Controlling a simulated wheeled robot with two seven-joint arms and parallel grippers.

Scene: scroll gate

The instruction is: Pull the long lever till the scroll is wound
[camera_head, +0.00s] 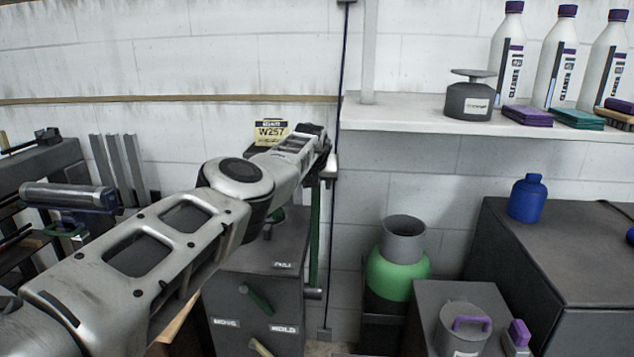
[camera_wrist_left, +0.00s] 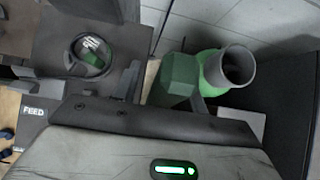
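A long green lever (camera_head: 314,235) stands upright beside the dark cabinet, its upper part hidden behind my left gripper. My left arm reaches across from the left, and my left gripper (camera_head: 327,165) is at the lever's upper end. In the left wrist view a green faceted grip (camera_wrist_left: 175,79) stands directly in front of the gripper's dark front edge, with dark finger-like parts near it. I cannot tell whether the fingers touch or close on it. My right gripper is out of view. I cannot make out the scroll for certain.
A dark cabinet (camera_head: 255,275) with small levers stands below my arm. A green and grey canister (camera_head: 397,262) is right of the lever. A thin dark vertical rod (camera_head: 343,75) runs past the gripper, beside a white shelf (camera_head: 425,117) with bottles. A yellow W257 sign (camera_head: 271,130) is behind.

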